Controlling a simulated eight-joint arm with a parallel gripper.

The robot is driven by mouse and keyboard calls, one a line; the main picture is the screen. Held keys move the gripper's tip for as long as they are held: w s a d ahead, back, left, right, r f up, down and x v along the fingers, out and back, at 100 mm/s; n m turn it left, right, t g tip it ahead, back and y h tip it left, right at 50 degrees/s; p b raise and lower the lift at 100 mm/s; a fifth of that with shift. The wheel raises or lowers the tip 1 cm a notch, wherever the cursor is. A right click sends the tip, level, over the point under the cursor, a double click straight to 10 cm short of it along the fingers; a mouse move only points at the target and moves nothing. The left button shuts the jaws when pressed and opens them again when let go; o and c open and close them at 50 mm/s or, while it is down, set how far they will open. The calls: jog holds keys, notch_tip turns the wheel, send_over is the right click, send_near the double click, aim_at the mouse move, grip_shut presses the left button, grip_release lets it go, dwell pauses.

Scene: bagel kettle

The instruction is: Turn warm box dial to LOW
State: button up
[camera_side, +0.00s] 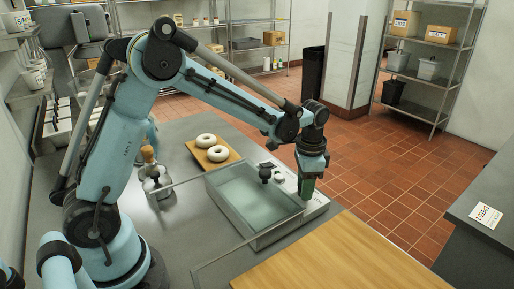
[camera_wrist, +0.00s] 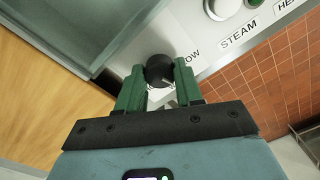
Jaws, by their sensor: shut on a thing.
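The warm box (camera_side: 245,199) is a shallow metal box with a clear top on the counter, with a white control panel along its right side. A dark round dial (camera_wrist: 159,69) shows in the wrist view, with a label ending in "OW" beside it, partly hidden. My gripper (camera_wrist: 159,78) has its green fingers shut on this dial, one on each side. In the side view my gripper (camera_side: 306,194) points down at the near end of the panel and hides the dial. I cannot tell the dial's exact setting.
Two bagels (camera_side: 205,140) lie on a wooden board (camera_side: 193,151) behind the box. A wooden board (camera_side: 335,262) lies in front. A black-knobbed part (camera_side: 265,173) stands at the box.

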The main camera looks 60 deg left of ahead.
jog(key=n, duration=0.4)
jog(key=shift+n, duration=1.9)
jog(key=o, duration=1)
jog(key=shift+o, duration=0.2)
notch_tip(320, 180, up, 12)
jog(key=shift+d, duration=0.15)
